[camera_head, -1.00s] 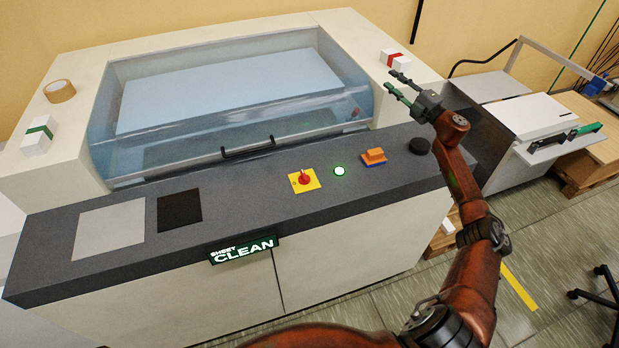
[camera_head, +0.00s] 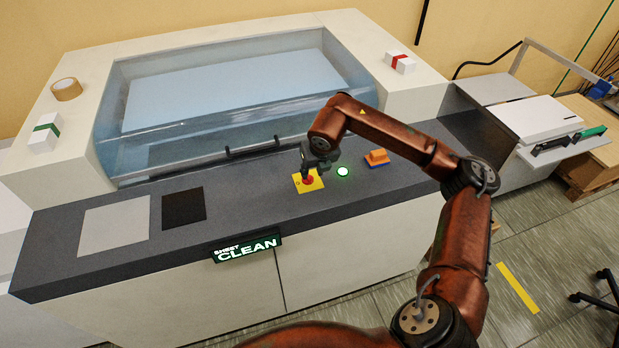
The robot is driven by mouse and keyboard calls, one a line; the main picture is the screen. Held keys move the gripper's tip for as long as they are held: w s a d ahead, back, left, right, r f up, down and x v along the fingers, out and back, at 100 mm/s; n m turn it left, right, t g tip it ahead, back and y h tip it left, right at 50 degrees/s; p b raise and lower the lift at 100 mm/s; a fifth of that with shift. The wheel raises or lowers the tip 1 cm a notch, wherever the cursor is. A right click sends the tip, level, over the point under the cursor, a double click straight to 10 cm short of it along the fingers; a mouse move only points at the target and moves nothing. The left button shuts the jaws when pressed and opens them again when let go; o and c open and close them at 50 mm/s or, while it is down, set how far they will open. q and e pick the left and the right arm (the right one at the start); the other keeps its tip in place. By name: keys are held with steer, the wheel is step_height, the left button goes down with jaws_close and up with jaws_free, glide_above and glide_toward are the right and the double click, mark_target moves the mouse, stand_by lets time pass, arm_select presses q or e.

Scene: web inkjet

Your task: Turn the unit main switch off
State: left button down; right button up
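The unit main switch is a red rotary knob on a yellow plate (camera_head: 312,186), set on the dark grey top of the machine's front panel. My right gripper (camera_head: 307,172) is at the knob, pointing down from above and behind it. Its fingers are small and dark and partly cover the knob, so I cannot tell whether they touch or grip it. The knob's red part (camera_head: 308,180) shows only in part, and its angle is unclear. My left gripper is out of view.
Right of the switch are a lit green button (camera_head: 343,171) and an orange block with a blue base (camera_head: 376,158). A black handle (camera_head: 252,149) on the clear cover lies behind. A grey pad (camera_head: 115,226) and black pad (camera_head: 183,207) lie left, with clear panel between.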

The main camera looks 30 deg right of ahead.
mark_target(310, 179)
steer(key=shift+x, duration=3.15)
jaws_close()
